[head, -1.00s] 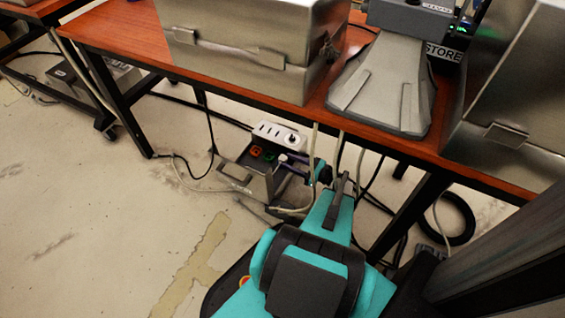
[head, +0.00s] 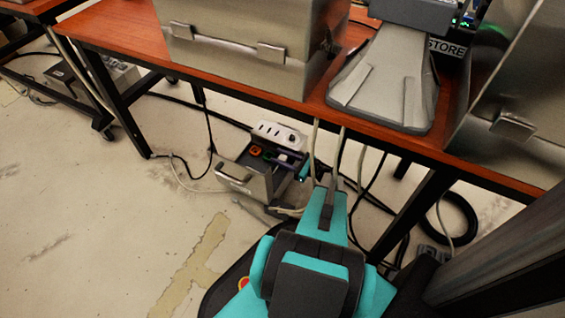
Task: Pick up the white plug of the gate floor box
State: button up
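The gate floor box (head: 243,177) is a grey open box on the floor under the table, in the middle of the head view. An orange socket (head: 255,149) shows inside it. A small white piece (head: 282,158), which looks like the white plug, shows at the box's upper right. My gripper (head: 277,158) is a small dark purple shape at the box, reaching in from the right beside the white piece. It is too small and partly hidden to tell whether its fingers are open or touch the plug.
A white socket strip (head: 277,134) lies right behind the box. The wooden table (head: 235,88) overhangs the area, with a black table leg (head: 413,215) to the right. Pale cables hang close to the right of the box. Clear floor (head: 120,230) lies to the left.

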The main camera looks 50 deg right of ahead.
jog(key=shift+b+x, duration=0.45)
jog(key=shift+x, duration=1.05)
jog(key=shift+c, duration=0.5)
jog(key=c, duration=0.8)
